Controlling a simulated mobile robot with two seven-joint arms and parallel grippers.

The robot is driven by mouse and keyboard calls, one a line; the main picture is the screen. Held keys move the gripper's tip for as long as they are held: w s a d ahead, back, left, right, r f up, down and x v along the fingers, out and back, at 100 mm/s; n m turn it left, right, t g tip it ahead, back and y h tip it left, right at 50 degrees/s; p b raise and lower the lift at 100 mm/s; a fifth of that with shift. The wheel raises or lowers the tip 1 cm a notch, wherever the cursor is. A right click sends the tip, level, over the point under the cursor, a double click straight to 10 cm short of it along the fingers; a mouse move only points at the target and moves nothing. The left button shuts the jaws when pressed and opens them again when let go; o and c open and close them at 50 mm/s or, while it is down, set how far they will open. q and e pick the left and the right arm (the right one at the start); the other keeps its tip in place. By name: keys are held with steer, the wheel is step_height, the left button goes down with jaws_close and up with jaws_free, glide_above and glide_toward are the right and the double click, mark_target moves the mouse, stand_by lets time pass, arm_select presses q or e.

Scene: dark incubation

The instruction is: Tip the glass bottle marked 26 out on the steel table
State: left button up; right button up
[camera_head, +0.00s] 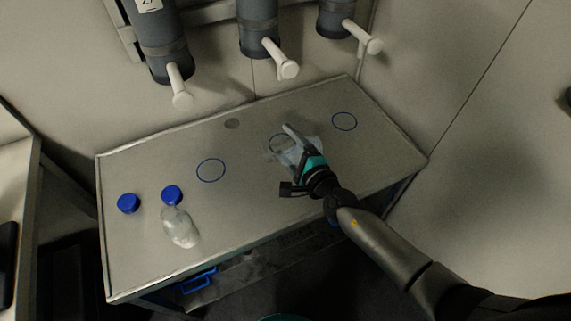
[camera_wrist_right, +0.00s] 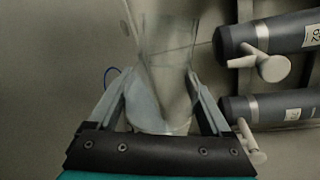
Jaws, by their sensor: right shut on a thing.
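My right gripper (camera_head: 297,150) is shut on a clear glass bottle (camera_wrist_right: 165,50) over the steel table (camera_head: 235,205), right of its middle. In the right wrist view the bottle is between the two fingers (camera_wrist_right: 163,85), its see-through wall rising away from the palm. No number can be read on it, and I cannot tell its exact tilt. Another clear bottle (camera_head: 181,230) with whitish contents is at the table's front left. A blue cap (camera_head: 172,194) shows at its neck; I cannot tell whether it is screwed on. My left gripper is not in view.
A loose blue cap (camera_head: 128,203) lies at the table's left. Grey cylinders (camera_head: 259,25) with white handles hang on the wall above. The table's middle is clear.

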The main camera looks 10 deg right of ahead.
steer(key=shift+r+n+p, duration=0.65)
steer(key=shift+n+p, duration=0.05)
steer(key=shift+p, duration=0.35)
steer(key=shift+f, duration=0.1)
steer(key=shift+r+n+h+p, duration=0.4)
steer(key=shift+r+n+p, duration=0.2)
steer(key=shift+p, duration=0.55)
